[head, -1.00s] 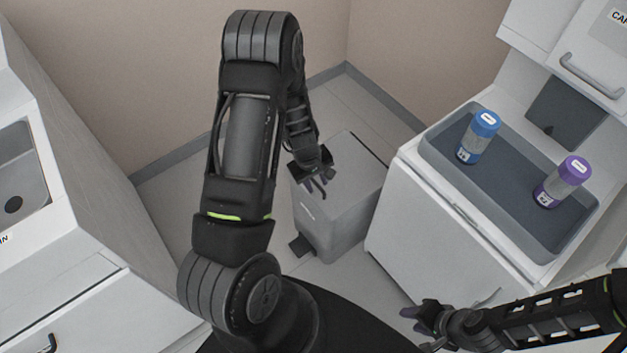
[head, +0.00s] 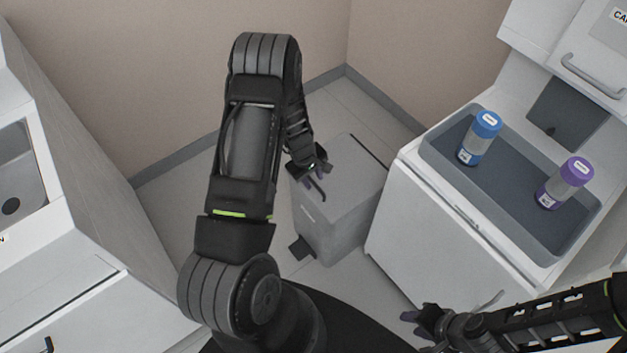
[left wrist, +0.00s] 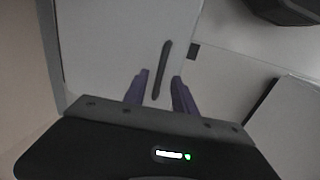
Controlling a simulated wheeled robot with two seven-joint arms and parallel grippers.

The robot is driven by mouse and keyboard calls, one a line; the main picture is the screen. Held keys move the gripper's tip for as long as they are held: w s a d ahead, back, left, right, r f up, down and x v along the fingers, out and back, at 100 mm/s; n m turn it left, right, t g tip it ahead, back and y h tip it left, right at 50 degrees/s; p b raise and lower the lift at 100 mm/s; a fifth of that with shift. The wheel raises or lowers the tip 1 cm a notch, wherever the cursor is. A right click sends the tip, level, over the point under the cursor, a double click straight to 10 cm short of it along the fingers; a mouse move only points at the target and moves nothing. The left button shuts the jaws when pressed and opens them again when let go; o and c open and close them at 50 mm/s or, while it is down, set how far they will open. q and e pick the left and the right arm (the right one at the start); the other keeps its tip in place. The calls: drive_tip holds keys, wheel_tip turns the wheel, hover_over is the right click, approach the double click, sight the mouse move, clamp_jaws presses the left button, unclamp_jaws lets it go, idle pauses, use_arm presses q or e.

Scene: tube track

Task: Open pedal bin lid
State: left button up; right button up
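The grey pedal bin (head: 345,220) stands on the floor in the middle of the head view. Its lid (head: 350,160) lies flat and closed on top, and its dark pedal (head: 301,249) sticks out low at the front. My left gripper (head: 314,187) is over the near left part of the lid, its purple fingers apart. In the left wrist view the open fingers (left wrist: 159,92) lie either side of a dark bar on a pale panel; contact cannot be told. My right gripper (head: 416,324) is low at the right, away from the bin, fingers apart and empty.
A white cabinet (head: 410,235) stands close right of the bin. Its grey tray (head: 490,205) holds a blue-capped tube (head: 480,140) and a purple-capped tube (head: 565,183). A counter with a sink (head: 20,180) is at the left. Walls close off the back; floor is clear left of the bin.

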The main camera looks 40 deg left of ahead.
use_arm(q)
drive_tip(key=shift+w+f, duration=0.15)
drive_tip(key=shift+f, duration=0.65)
clamp_jaws()
idle(0.9)
